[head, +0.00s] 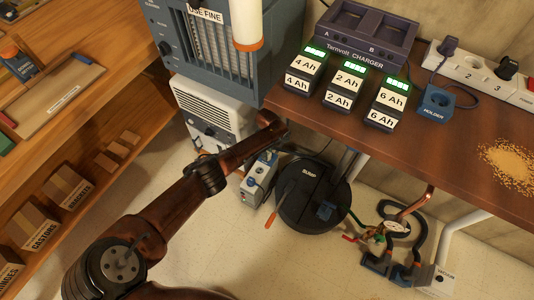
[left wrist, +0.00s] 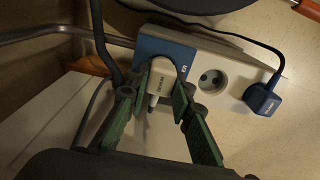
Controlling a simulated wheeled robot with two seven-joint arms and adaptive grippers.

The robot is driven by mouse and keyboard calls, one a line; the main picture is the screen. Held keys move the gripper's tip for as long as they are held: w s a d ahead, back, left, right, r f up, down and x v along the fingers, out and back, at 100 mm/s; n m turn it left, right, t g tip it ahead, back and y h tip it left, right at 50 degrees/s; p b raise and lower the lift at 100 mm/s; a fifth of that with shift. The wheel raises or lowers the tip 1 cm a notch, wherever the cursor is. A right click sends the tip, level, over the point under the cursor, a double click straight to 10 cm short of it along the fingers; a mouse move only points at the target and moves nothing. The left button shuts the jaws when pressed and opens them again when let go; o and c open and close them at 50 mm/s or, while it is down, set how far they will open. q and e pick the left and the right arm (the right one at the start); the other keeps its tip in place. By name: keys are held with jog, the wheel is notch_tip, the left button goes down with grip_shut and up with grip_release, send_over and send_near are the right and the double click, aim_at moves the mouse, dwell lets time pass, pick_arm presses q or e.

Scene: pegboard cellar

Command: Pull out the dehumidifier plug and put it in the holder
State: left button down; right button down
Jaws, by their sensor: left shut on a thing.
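A white plug (left wrist: 160,80) with small lettering stands at the blue end of a socket strip (left wrist: 232,84) in the left wrist view. My left gripper (left wrist: 162,90) has its green fingers shut on the plug, one on each side. I cannot tell whether the plug is still seated. The white dehumidifier (head: 213,122) stands under the bench in the head view, partly behind my arm. A blue block marked HOLDER (head: 436,103) sits on the bench at the right, with a dark cable beside it. My right gripper is not in view.
A blue plug (left wrist: 262,98) sits beside the strip's open round socket. A black sump lid (head: 313,195), pipes and a grey-blue box (head: 259,180) crowd the floor. Battery packs (head: 345,88), a charger (head: 365,35) and a white power strip (head: 475,70) occupy the bench.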

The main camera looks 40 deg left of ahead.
pick_arm(q)
jog(key=shift+f, duration=0.45)
dwell(0.8)
dwell(0.4)
jog(key=c, duration=1.6)
grip_release()
jog(key=shift+r, duration=0.1)
jog(key=o, duration=0.5)
jog(key=shift+c, duration=0.2)
jog(key=shift+r, duration=0.1)
